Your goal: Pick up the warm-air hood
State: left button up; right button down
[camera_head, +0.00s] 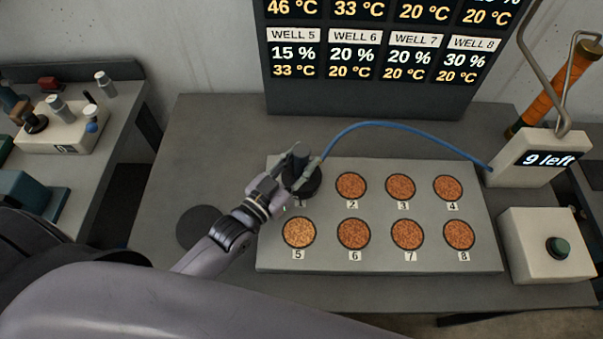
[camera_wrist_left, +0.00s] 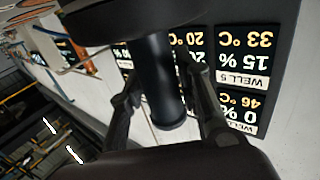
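The warm-air hood (camera_head: 304,184) is a dark round cap with an upright cylindrical handle. It sits over well 1 of the well plate (camera_head: 380,262) and hides that well. A blue hose (camera_head: 420,134) runs along behind the wells. My left gripper (camera_head: 306,165) is at the hood's handle. In the left wrist view the handle (camera_wrist_left: 162,85) stands between the two fingers of the left gripper (camera_wrist_left: 166,78), with the wide hood (camera_wrist_left: 130,18) beyond. The fingers are apart on either side of the handle, and a gap shows on at least one side. My right gripper is not seen.
A dark round pad (camera_head: 200,228) lies left of the well plate. A display board (camera_head: 375,95) rises behind. A side bench (camera_head: 100,150) is at the left.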

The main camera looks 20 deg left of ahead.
pick_arm(q)
grip_shut()
jog(key=shift+r, duration=0.1)
dwell(0.5)
